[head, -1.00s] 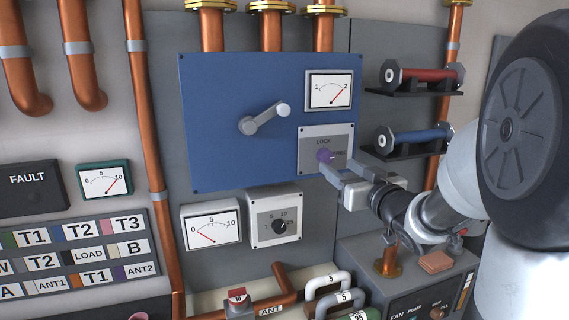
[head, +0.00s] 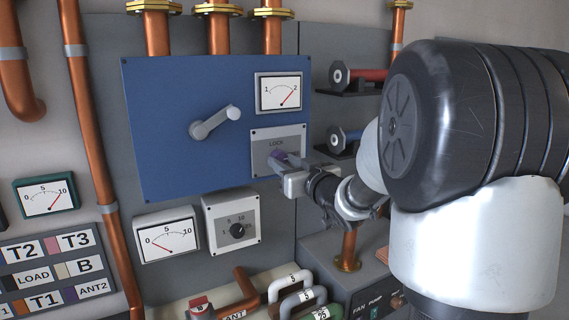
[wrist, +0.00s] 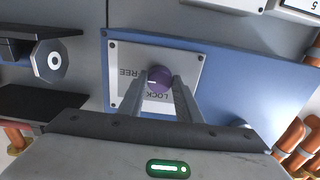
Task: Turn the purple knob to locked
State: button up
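The purple knob (wrist: 160,79) sits on a light grey plate (wrist: 190,70) marked FREE and LOCK, both upside down in the wrist view. A small white mark on the knob points left there, toward the FREE lettering. In the head view the knob (head: 279,156) is partly covered by my gripper (head: 289,165), and the plate (head: 292,138) shows LOCK above it. In the wrist view my gripper (wrist: 161,80) has its fingers apart, one on each side of the knob. I cannot make out whether they touch it.
The plate is on a blue panel (head: 170,110), with a lever handle (head: 215,122) to the left and a meter (head: 279,92) above. A red cylinder (head: 365,75) and a blue cylinder (head: 350,137) on black shelves stick out at right. A dial box (head: 232,222) is below.

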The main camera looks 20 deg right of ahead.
jog(key=shift+b, duration=0.35)
jog(key=n+b, duration=1.2)
jog(key=n, duration=0.1)
jog(key=shift+f+n+b, duration=0.1)
jog(key=shift+n+b, duration=0.3)
jog(key=n+b, duration=0.2)
jog(key=n, duration=0.2)
jog(key=shift+d+b, duration=0.1)
jog(key=shift+b, duration=0.2)
jog(key=shift+r, duration=0.2)
jog(key=o, duration=1)
jog(key=shift+o, duration=0.2)
